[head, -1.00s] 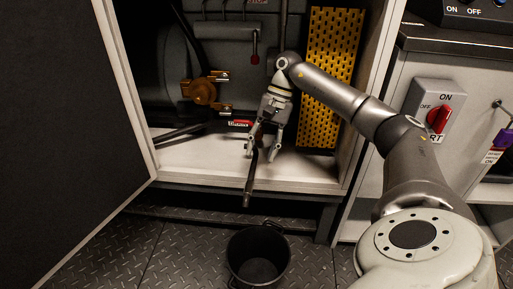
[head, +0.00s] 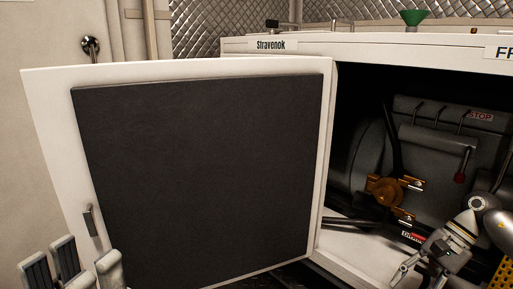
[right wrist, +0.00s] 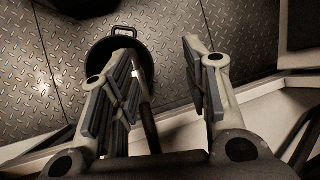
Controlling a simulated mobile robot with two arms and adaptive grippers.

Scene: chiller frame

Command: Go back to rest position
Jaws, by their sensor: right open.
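My left gripper (head: 85,265) shows at the bottom left of the head view, its pale fingers with dark pads spread apart in front of the open cabinet door. My right gripper (head: 415,270) is at the bottom right of the head view, inside the mouth of the open cabinet, and is partly cut off by the picture edge. In the right wrist view its fingers (right wrist: 162,65) are wide apart. A dark rod or hose (right wrist: 146,115) runs between them, closer to the left finger; I cannot tell whether it touches.
The cabinet door (head: 200,180) stands wide open at the left. Machinery with an orange-brown valve (head: 385,190) and a red-tipped lever (head: 462,170) is inside the cabinet (head: 280,45). A black bucket (right wrist: 95,60) stands on the plated floor below.

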